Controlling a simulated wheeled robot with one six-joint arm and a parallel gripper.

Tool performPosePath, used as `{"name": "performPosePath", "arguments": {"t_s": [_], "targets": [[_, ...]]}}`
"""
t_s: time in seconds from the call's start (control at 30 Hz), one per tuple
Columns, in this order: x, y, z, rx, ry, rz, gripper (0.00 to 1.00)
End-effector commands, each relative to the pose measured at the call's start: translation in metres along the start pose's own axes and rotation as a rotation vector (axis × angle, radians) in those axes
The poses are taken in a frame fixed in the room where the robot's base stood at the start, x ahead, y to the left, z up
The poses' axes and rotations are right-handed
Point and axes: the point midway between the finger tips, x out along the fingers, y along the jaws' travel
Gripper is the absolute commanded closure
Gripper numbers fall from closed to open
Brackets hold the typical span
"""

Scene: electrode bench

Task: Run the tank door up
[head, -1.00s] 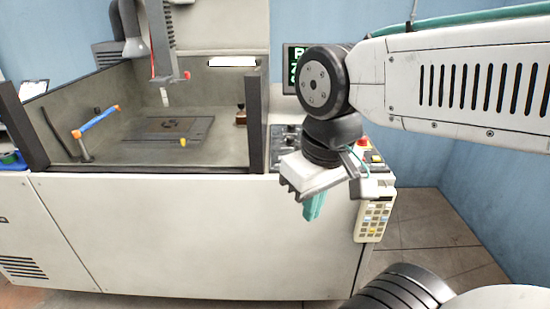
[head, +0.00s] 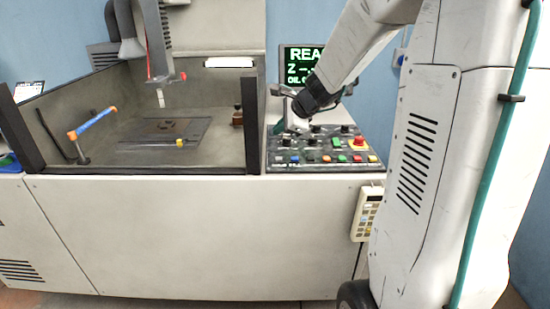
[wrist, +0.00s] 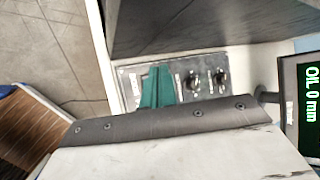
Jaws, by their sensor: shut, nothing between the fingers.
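The work tank (head: 210,95) stands at the left in the head view. Its front is open between two dark posts, and no door panel stands up there. The control panel (head: 315,167) lies to the right of the tank, with rows of coloured buttons, dark knobs and a red emergency stop (head: 358,142). My gripper (head: 281,127) is at the panel's back left edge, partly hidden by my wrist. In the wrist view its teal fingers (wrist: 157,88) are together and empty, over the panel next to two dark knobs (wrist: 205,80). Whether they touch the panel is unclear.
A screen (head: 300,62) with green text stands behind the panel, close to my wrist. A beige hand pendant (head: 366,212) hangs on the machine's front. Inside the tank are a plate (head: 150,142), a blue-and-orange bar (head: 92,123) and a hanging head (head: 158,50).

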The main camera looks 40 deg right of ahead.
Motion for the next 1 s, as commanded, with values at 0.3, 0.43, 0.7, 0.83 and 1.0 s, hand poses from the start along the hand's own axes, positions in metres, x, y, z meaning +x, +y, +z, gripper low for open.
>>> {"name": "performPosePath", "arguments": {"t_s": [0.3,0.43,0.7,0.83,1.0], "targets": [[0.001,-0.024,-0.009,0.184,0.028,-0.089,1.00],[0.001,-0.024,-0.009,0.182,0.028,-0.088,1.00],[0.011,-0.016,-0.014,0.180,0.025,-0.084,1.00],[0.024,-0.006,-0.022,0.181,0.028,-0.082,1.00],[0.042,0.007,-0.033,0.180,0.026,-0.082,1.00]]}}
